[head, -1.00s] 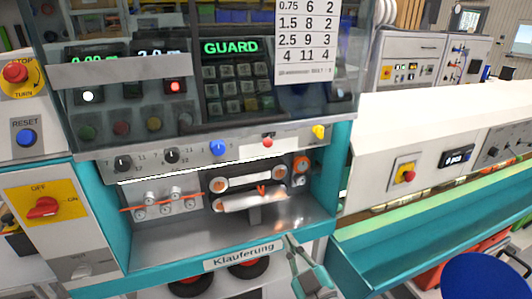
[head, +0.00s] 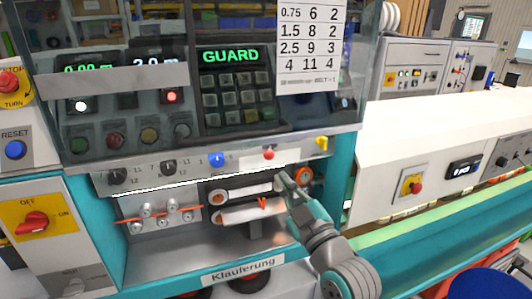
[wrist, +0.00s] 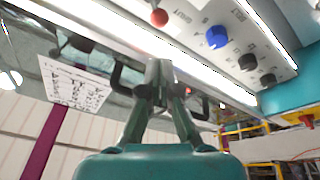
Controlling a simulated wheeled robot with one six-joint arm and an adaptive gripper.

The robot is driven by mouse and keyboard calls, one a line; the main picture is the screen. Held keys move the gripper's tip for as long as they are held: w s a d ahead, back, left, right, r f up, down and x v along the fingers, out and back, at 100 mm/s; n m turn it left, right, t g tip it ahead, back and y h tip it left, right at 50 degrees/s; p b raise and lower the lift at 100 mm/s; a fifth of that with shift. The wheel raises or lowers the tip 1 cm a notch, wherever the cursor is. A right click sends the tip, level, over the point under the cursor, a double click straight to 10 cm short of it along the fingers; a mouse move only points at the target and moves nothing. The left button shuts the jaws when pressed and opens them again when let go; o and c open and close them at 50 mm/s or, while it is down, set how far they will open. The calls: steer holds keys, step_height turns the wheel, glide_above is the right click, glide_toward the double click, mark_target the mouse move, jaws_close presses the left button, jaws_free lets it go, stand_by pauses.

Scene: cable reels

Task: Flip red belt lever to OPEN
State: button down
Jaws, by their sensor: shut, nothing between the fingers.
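The red belt lever, seen as a red ball knob (head: 268,154), sits on a white plate at the right of the machine's knob strip. The knob also shows at the top of the wrist view (wrist: 159,17). My gripper (head: 284,177) is shut and empty, just below and right of the knob in the head view. In the wrist view the closed fingertips (wrist: 158,70) are below the knob in the picture, with a visible gap. I cannot read the lever's OPEN marking. My fingers cover part of the belt rollers (head: 240,192).
A blue knob (head: 217,160) and black knobs (head: 168,168) lie left of the lever on the same strip, with a yellow part (head: 322,143) to the right. The clear guard and GUARD display (head: 231,55) are above. An orange roller (head: 303,175) is close to my gripper.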

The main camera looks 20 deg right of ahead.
mark_target(269, 155)
steer(key=shift+w, duration=0.1)
steer(key=x, duration=0.9)
steer(key=shift+w, duration=0.4)
